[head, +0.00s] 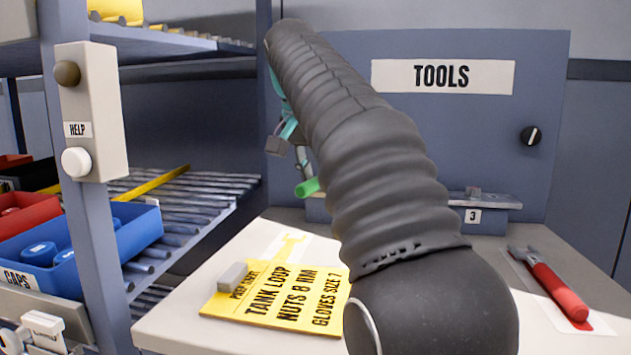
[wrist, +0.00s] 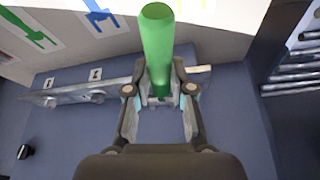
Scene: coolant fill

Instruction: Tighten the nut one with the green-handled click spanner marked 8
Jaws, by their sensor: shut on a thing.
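My gripper (wrist: 160,95) is shut on the green-handled spanner (wrist: 158,45). The green handle sticks out past the fingers in the wrist view. Its end (head: 307,187) also shows in the head view, left of my dark arm, in front of the tools panel and above the bench. The head of the spanner and any mark 8 are hidden. Most of my gripper is hidden behind my arm in the head view. Nut one does not show in either view.
A red-handled spanner (head: 560,290) lies on the bench at right. A yellow card (head: 270,308) reading "tank loop nuts 8 Nm" lies on the bench, with a grey block (head: 232,276) on it. A blue bin (head: 90,240) stands on the shelf rack at left.

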